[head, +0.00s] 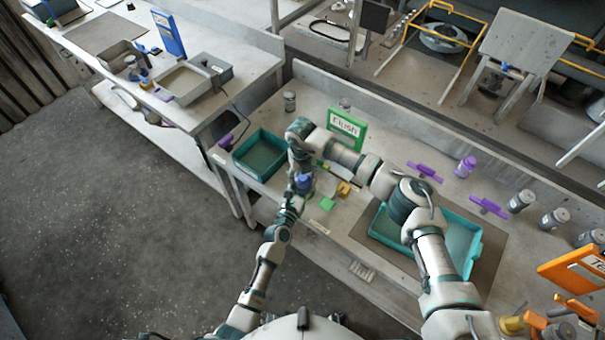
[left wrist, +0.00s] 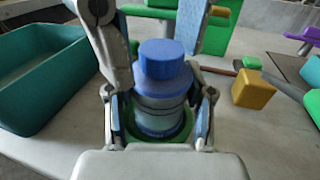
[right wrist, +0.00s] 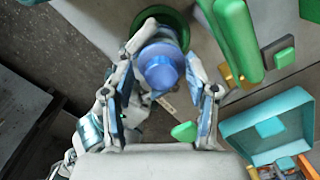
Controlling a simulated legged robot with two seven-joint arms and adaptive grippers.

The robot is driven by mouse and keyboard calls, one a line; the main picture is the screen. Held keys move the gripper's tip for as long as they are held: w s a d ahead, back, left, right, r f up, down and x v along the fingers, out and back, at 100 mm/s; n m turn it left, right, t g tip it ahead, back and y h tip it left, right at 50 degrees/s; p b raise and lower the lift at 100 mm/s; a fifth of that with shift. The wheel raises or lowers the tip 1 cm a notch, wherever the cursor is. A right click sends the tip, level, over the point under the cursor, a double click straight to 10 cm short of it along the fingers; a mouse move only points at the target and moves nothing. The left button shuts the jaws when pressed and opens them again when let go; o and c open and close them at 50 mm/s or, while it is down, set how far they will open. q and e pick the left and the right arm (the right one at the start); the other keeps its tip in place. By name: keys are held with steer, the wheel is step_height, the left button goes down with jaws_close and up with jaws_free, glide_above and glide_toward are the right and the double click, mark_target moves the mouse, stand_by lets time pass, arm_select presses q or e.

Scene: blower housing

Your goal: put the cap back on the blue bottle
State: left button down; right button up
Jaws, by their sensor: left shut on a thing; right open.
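The blue bottle (head: 304,181) stands upright at the front edge of the workbench. In the left wrist view the bottle (left wrist: 160,118) has a greyish body with blue bands and sits on a round green base (left wrist: 187,132). A blue cap (left wrist: 162,59) is on its top; I cannot tell how firmly it is seated. My left gripper (left wrist: 158,98) is shut around the bottle's body. My right gripper (right wrist: 158,68) comes down from above, open, with its fingers on either side of the cap (right wrist: 160,72). The bottle's far side is hidden.
A teal tray (head: 237,157) lies left of the bottle, and a larger teal tray (head: 480,258) lies right. A green "Flush" sign (head: 347,128) stands behind. Small green (head: 327,204) and yellow (head: 344,189) blocks sit close on the right.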

steer(key=shift+s+r, duration=0.1)
steer(key=shift+r, duration=2.15)
steer(key=shift+c, duration=0.3)
step_height(320, 180, up, 2)
steer(key=n, duration=0.8)
steer(key=r+n, duration=0.1)
steer(key=n, duration=0.2)
steer(key=shift+r+n, duration=0.25)
steer(key=shift+n, duration=0.05)
steer(key=shift+f, duration=4.05)
